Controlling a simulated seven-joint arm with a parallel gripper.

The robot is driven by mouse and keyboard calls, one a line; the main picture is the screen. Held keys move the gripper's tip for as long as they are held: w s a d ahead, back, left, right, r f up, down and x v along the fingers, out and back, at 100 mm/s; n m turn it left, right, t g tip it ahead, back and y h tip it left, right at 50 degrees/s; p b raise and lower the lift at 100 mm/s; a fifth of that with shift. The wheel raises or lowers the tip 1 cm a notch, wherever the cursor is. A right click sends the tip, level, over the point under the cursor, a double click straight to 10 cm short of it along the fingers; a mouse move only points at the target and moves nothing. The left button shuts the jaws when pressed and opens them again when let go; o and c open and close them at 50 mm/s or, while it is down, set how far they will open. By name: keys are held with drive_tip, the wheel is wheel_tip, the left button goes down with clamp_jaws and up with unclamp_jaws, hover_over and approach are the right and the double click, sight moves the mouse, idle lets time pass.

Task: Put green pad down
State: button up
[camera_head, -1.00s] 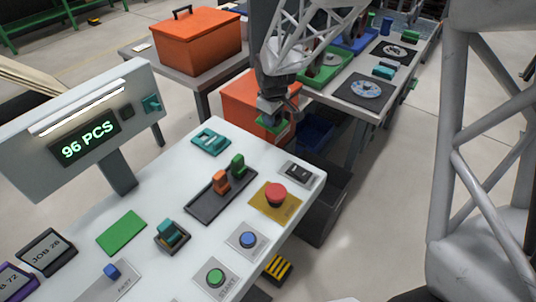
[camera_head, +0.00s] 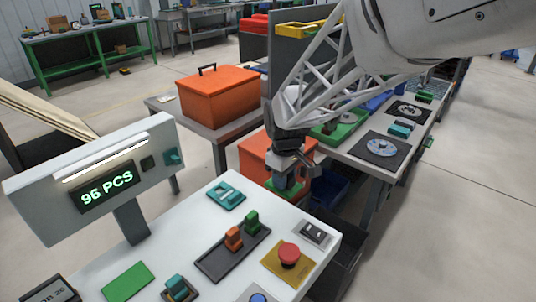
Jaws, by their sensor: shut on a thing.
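My gripper (camera_head: 287,183) is near the middle of the head view, pointing down, shut on a green pad (camera_head: 283,191). Only part of the pad shows below the fingers; the rest is hidden. The held pad is at the far right edge of the white console (camera_head: 205,222), in front of an orange bin; I cannot tell its height or whether it touches anything. A flat green rectangle (camera_head: 128,281) lies on the console at the lower left.
The console carries a teal frame (camera_head: 226,195), a dark tray (camera_head: 231,252) with orange and green blocks, a red button (camera_head: 289,254) and a display reading 96 PCS (camera_head: 106,191). An orange toolbox (camera_head: 218,95) stands behind. The orange bin (camera_head: 262,158) is close to my gripper.

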hover_over(282, 212)
drive_tip(key=shift+f, duration=2.45)
drive_tip(key=shift+f, duration=0.15)
drive_tip(key=shift+f, duration=2.15)
drive_tip(key=shift+f, duration=0.25)
drive_tip(key=o, duration=1)
drive_tip(key=shift+d+r, duration=0.1)
drive_tip(key=shift+r, duration=3.85)
